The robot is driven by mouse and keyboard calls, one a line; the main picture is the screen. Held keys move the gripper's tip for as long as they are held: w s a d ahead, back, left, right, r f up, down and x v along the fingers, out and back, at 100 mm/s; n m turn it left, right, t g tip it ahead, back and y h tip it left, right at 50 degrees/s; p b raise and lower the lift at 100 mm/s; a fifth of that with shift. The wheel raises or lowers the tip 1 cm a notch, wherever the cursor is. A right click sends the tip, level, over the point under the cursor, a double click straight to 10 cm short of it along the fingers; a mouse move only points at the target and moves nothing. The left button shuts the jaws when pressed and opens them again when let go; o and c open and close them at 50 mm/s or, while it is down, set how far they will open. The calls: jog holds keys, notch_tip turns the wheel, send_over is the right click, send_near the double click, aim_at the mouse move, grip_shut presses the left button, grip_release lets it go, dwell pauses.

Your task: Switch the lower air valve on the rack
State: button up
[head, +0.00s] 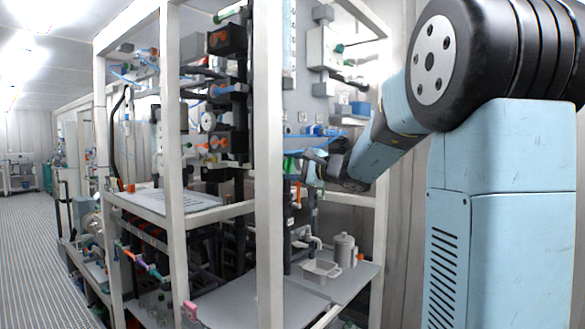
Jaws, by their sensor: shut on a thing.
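A white-framed rack (268,130) stands in front of me, with pipes, valves and gauges on it. My arm reaches from the right into the rack's right bay, at mid-height. My gripper (308,166) is small in view and is shut on a small valve handle at the grey panel (325,108). The fingers and arm largely hide that handle, so its exact turn cannot be told. A blue fitting (316,130) sits just above the gripper. An orange-handled valve (298,190) hangs just below and to its left.
Rack posts stand close to the left of the gripper. Below it, a grey shelf (255,300) carries a small tray (320,269) and a grey canister (344,248). More valves and a round gauge (208,121) fill the left bay. The grated aisle at far left is clear.

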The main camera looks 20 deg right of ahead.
jog(key=shift+d+f+n, duration=0.15)
jog(key=shift+f+n, duration=0.1)
jog(key=shift+n, duration=0.35)
jog(key=o, duration=0.8)
jog(key=shift+w, duration=0.15)
jog(key=shift+o, duration=1.2)
jog(key=shift+r+n, duration=0.15)
jog(key=shift+n, duration=0.15)
jog(key=v, duration=1.3)
jog(key=shift+s+d, duration=0.2)
jog(key=shift+s, duration=0.15)
